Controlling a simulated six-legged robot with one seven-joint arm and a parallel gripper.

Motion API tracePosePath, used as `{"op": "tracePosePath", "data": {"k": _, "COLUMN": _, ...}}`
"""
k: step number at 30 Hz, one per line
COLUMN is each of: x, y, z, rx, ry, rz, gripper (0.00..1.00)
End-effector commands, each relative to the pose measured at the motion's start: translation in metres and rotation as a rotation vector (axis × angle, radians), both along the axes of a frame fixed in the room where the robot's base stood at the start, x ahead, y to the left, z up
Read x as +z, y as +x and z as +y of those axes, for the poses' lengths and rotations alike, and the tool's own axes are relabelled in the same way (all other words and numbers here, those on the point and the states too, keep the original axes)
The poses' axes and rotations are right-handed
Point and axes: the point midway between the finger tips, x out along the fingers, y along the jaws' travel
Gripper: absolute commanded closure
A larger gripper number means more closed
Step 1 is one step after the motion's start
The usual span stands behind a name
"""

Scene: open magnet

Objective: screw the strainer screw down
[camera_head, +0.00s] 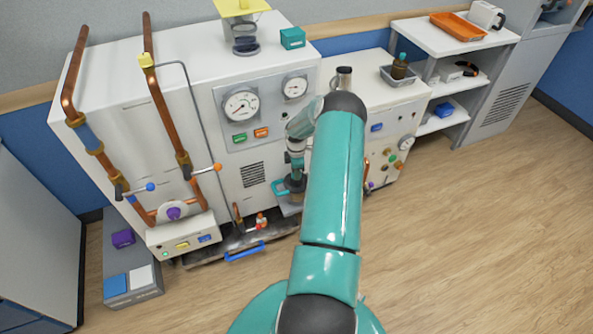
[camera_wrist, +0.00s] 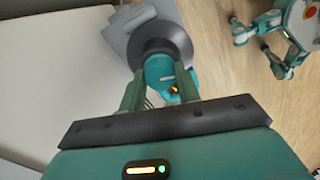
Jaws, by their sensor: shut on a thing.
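My gripper (camera_wrist: 163,76) points down in the wrist view, with its two teal fingers on either side of a round teal part (camera_wrist: 159,68), which seems to be the strainer screw. The fingers are shut on it. A wide dark collar (camera_wrist: 160,38) surrounds or sits just beyond this part; which one I cannot tell. In the head view my gripper (camera_head: 296,168) is above a dark round fitting (camera_head: 291,187) at the front of the white cabinet. My arm partly hides that spot, and the screw's thread is not visible.
The white cabinet (camera_head: 130,110) carries copper pipes (camera_head: 155,85) and gauges (camera_head: 241,104) left of my arm. A lower cabinet (camera_head: 405,110) and shelves (camera_head: 455,60) stand to the right. A grey step (camera_head: 125,265) is at lower left. The wooden floor (camera_head: 480,220) at right is clear.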

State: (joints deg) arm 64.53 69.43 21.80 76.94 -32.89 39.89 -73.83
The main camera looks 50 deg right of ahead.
Motion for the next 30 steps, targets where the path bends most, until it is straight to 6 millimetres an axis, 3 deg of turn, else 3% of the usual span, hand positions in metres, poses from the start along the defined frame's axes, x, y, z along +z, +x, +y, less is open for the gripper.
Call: {"op": "tracePosePath", "data": {"k": 30, "x": 0.0004, "y": 0.0026, "z": 0.0014, "rx": -0.964, "ry": 0.0, "rz": -0.003, "gripper": 0.9}}
